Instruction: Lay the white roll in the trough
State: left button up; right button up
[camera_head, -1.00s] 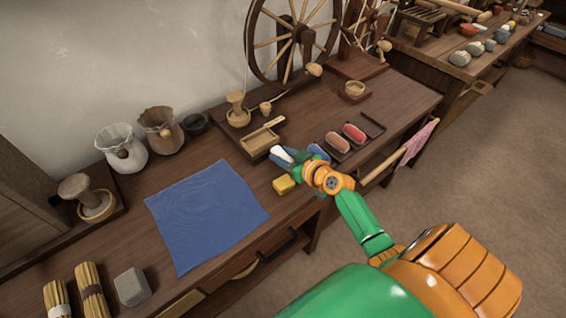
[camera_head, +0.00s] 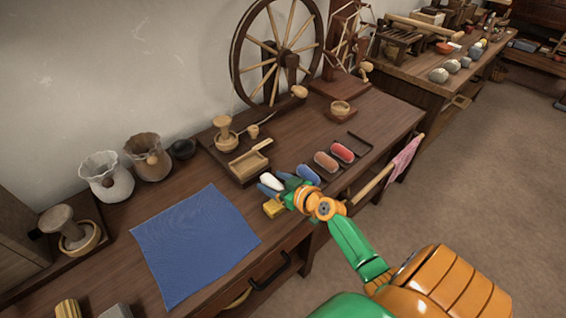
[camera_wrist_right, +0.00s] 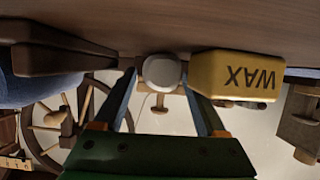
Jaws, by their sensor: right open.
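The white roll (camera_head: 271,181) lies on the bench in front of the small wooden trough (camera_head: 240,178); the trough has a pale inside and a wooden tool on its rim. In the right wrist view the white roll (camera_wrist_right: 162,72) shows end-on. My right gripper (camera_head: 272,189) is open at the roll. Its blue fingers stand either side of the roll's near end in the wrist view (camera_wrist_right: 160,88), with gaps visible. It hides part of the bench there. My left gripper is not in view.
A yellow wax block (camera_head: 273,208) sits close beside the right gripper. A blue roll (camera_head: 307,175) lies just right, by a dark tray (camera_head: 367,141) with a brown roll (camera_head: 325,161) and a red roll (camera_head: 342,151). A blue cloth (camera_head: 195,243) covers the bench to the left.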

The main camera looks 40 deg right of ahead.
aim_at(273, 183)
jog(key=p+v, duration=0.1)
jog(key=v, duration=0.9)
jog(key=shift+s+r, duration=0.15)
jog(key=shift+s, duration=0.15)
jog(key=shift+o, duration=0.5)
jog(key=shift+s+r, duration=0.1)
jog(key=shift+s, duration=0.1)
jog(key=b+x, duration=0.3)
jog(key=x, duration=0.3)
jog(key=shift+w+a+b, duration=0.15)
jog(key=shift+a+b, duration=0.05)
jog(key=shift+b, duration=0.15)
jog(key=b+x, duration=0.1)
jog(key=x, duration=0.4)
jog(key=shift+w+d+b, duration=0.2)
jog(key=shift+w+b, duration=0.05)
jog(key=shift+b, duration=0.1)
jog(key=shift+r, duration=0.1)
jog(key=shift+c, duration=1.3)
grip_shut()
